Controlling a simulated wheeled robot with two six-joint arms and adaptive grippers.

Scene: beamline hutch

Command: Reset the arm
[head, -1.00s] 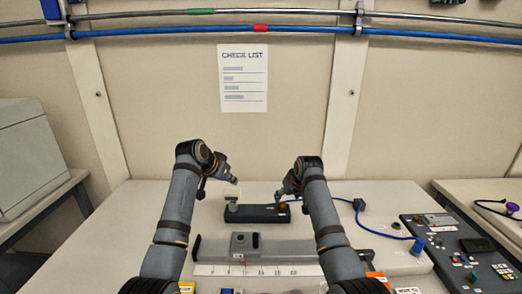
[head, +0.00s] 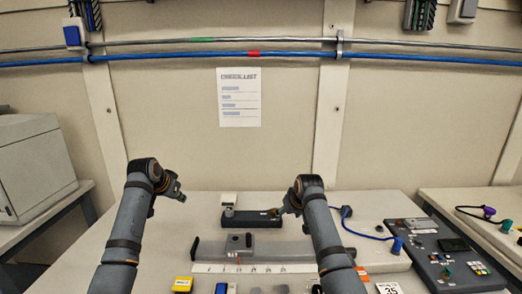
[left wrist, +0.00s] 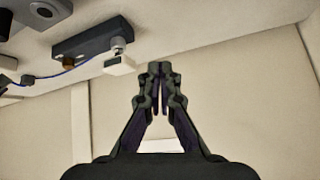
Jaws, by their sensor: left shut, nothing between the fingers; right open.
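My left gripper (head: 178,193) is raised over the left part of the table, shut and empty. Its closed fingertips (left wrist: 160,68) show in the left wrist view, clear of everything. My right gripper (head: 281,211) is at the right end of a dark block (head: 250,219), by a small brownish knob (head: 273,212); its fingers are small and partly hidden by the arm. A white piece (head: 229,198) stands at the block's left end. The dark block (left wrist: 88,42) and white piece (left wrist: 119,66) also show in the left wrist view.
A long grey rail (head: 285,248) with a scale strip lies in front of the block. A blue cable (head: 365,233) and a control panel (head: 445,260) are on the right. A yellow item (head: 183,284) is at the front. The table's left part is clear.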

